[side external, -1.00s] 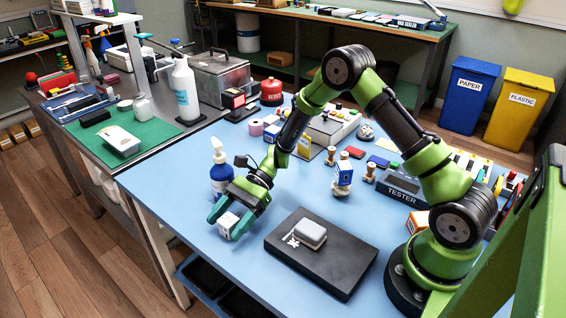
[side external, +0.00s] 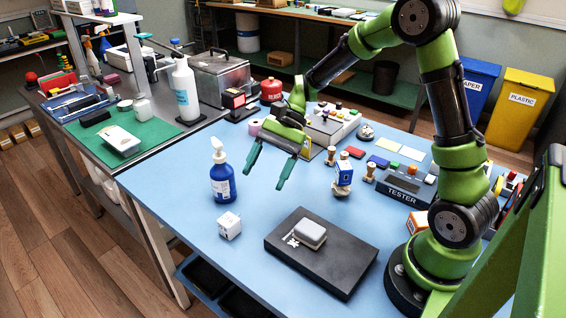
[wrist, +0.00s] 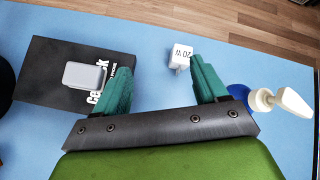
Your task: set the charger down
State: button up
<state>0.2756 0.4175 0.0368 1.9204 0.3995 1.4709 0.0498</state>
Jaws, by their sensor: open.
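The charger (side external: 229,226) is a small white cube with dark print, resting on the blue table near its front left edge. It also shows in the wrist view (wrist: 180,57), beyond my fingers and apart from them. My gripper (side external: 266,171) is open and empty, raised above the table, behind and to the right of the charger in the side view. In the wrist view its two teal fingers (wrist: 162,90) are spread wide with nothing between them.
A blue pump bottle (side external: 222,180) stands close behind the charger. A black box (side external: 325,268) with a grey item (side external: 311,233) on top lies to its right. Stamps (side external: 342,177) and a tester (side external: 399,190) stand farther right. The table between bottle and black box is clear.

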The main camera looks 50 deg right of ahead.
jog(key=s+d+r+n+t+h, duration=0.2)
jog(key=s+r+n+t+h, duration=0.5)
jog(key=s, duration=0.7)
notch_tip(320, 180, up, 5)
jog(key=shift+f+n+t, duration=0.2)
jog(key=shift+n+t, duration=0.1)
jog(key=shift+n, duration=0.9)
